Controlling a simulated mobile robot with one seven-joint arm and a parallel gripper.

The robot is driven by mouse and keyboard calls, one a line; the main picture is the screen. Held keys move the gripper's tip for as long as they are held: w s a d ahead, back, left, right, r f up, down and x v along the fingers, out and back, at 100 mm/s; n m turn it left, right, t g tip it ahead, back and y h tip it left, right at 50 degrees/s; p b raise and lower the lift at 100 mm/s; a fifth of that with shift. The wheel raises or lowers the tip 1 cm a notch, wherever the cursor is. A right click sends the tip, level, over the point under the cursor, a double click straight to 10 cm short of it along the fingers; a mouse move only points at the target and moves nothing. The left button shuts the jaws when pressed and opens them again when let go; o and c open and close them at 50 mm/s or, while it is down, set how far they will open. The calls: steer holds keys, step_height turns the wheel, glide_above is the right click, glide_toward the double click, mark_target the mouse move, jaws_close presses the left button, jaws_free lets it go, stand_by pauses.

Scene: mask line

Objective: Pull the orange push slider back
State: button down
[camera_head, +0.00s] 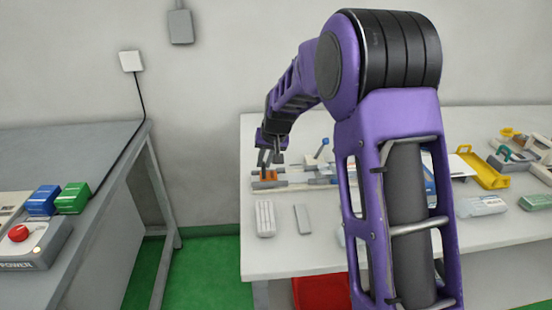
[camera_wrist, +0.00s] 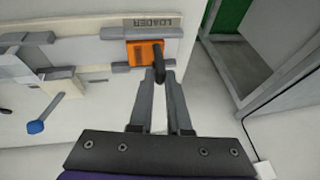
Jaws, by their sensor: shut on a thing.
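The orange push slider (camera_wrist: 142,53) sits on the grey rail of the loader at its end marked "LOADER", with a dark handle (camera_wrist: 160,62) standing up from it. My gripper (camera_wrist: 160,76) is shut on that handle, its two grey fingers close together around it. In the head view the orange slider (camera_head: 266,175) shows small at the left of the white table, with my gripper (camera_head: 270,160) right above it. The fingers hide part of the handle.
The loader's blue-knobbed lever (camera_wrist: 37,126) stands to the left in the wrist view. The white table (camera_head: 285,255) holds grey blocks in front and a yellow tray (camera_head: 486,172) to the right. A grey bench (camera_head: 70,150) with a red button (camera_head: 18,233) is at left.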

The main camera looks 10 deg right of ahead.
steer(key=shift+a, duration=0.35)
steer(key=c, duration=0.9)
jaws_free()
steer(key=shift+d+r, duration=0.1)
steer(key=shift+r, duration=0.05)
steer(key=p+v, duration=0.2)
steer(key=v, duration=1.5)
steer(key=shift+s, duration=0.1)
steer(key=shift+r, duration=0.1)
